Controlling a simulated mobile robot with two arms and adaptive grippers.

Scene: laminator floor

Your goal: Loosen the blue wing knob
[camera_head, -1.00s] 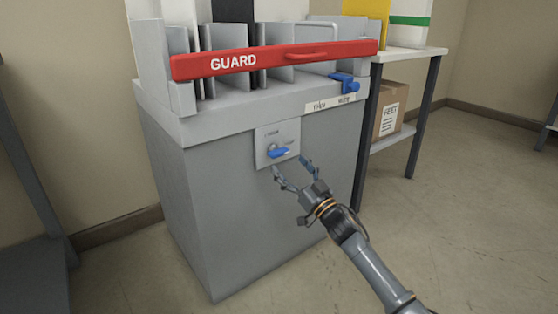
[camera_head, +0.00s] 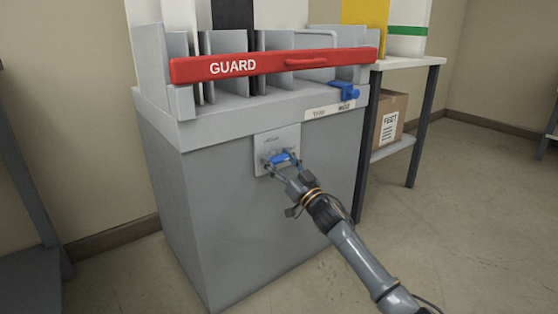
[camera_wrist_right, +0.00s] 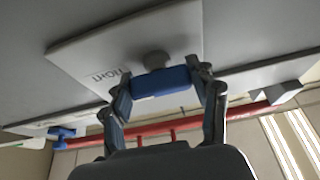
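The blue wing knob (camera_head: 281,158) is a short blue bar on a grey stem. It sits on a pale plate (camera_head: 287,137) on the front of the grey cabinet. In the right wrist view the knob (camera_wrist_right: 161,82) lies lengthwise between the fingertips, and the plate (camera_wrist_right: 95,62) carries the word "TIGHT". My right gripper (camera_head: 283,163) has a finger at each end of the knob, appearing to touch both ends. It also shows in the right wrist view (camera_wrist_right: 163,88). My left gripper is not in view.
A red guard bar (camera_head: 275,65) runs across the cabinet top, above the plate. Another blue fitting (camera_head: 345,91) is at the top right corner. A side table (camera_head: 410,62) with a cardboard box (camera_head: 392,112) below stands right. Floor in front is clear.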

